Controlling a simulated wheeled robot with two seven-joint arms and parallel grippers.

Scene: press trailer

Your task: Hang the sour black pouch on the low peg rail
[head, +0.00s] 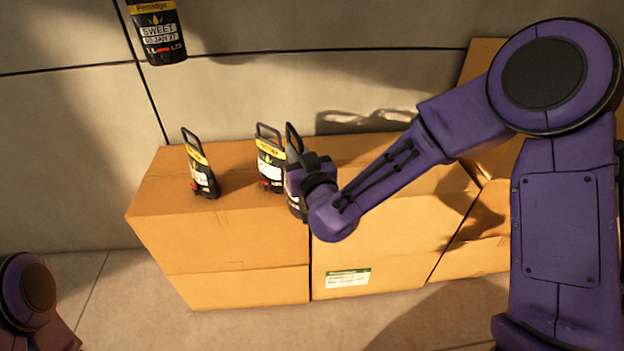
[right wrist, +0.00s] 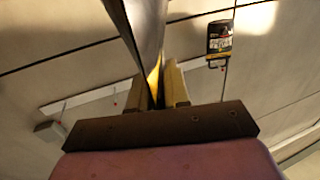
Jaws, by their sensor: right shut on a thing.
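My right gripper (head: 297,178) is shut on a dark pouch (head: 295,208) with a loop handle, above or at the cartons' top; I cannot tell if it touches them. In the right wrist view, my right gripper (right wrist: 163,88) grips this pouch (right wrist: 150,28), seen edge-on with a yellow band. Its label cannot be read. Two similar black pouches with yellow bands stand on the cartons, one on the left (head: 201,172) and one beside the held pouch (head: 268,165). No rail shows clearly in the head view. My left gripper is out of view.
A black pouch labelled SWEET (head: 158,35) is against the wall at the top left; a pouch also shows in the right wrist view (right wrist: 220,38). Brown cartons (head: 240,245) line the wall. A pale strip with small red marks (right wrist: 85,98) crosses the wrist view.

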